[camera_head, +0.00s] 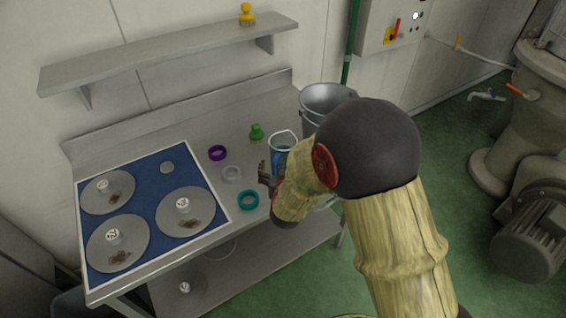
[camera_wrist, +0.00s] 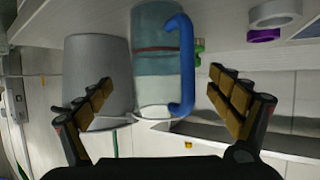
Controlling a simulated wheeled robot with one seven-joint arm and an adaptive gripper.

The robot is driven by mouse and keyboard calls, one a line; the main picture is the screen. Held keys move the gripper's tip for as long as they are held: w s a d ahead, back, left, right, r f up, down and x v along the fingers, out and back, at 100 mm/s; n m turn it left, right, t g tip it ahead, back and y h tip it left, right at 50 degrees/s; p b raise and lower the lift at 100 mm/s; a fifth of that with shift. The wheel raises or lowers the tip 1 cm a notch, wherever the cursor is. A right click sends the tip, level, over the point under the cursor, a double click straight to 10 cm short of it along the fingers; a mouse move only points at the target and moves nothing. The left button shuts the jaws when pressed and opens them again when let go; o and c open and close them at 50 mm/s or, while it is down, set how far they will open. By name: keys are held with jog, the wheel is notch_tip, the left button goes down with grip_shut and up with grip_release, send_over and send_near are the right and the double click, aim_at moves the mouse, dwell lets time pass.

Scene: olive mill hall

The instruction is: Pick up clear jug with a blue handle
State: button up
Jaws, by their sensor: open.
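The clear jug with a blue handle (camera_head: 283,139) stands on the steel table, near its right end. In the wrist view, which shows the scene upside down, the jug (camera_wrist: 152,50) lies ahead between my fingers, with its blue handle (camera_wrist: 187,62) on the right side. My gripper (camera_head: 267,177) is at the near side of the jug. In the wrist view my gripper (camera_wrist: 160,77) is open, with a gap between each finger and the jug. My arm hides the jug's lower right part in the head view.
A grey metal bucket (camera_head: 318,98) stands close behind the jug. A green stopper-like item (camera_head: 256,132), a purple ring (camera_head: 217,153), a pale ring (camera_head: 232,174) and a teal ring (camera_head: 248,200) lie left of it. A blue board (camera_head: 150,217) with discs covers the table's left. A shelf (camera_head: 170,55) hangs above.

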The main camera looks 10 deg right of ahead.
aim_at(284, 162)
jog(key=x, duration=0.3)
jog(key=b+x, duration=0.1)
jog(key=x, duration=0.2)
jog(key=shift+w+d+r, duration=0.15)
jog(key=shift+w+r, duration=0.05)
jog(key=shift+r, duration=0.1)
jog(key=shift+c, duration=1)
jog(key=c, duration=1.8)
jog(key=shift+r, duration=0.3)
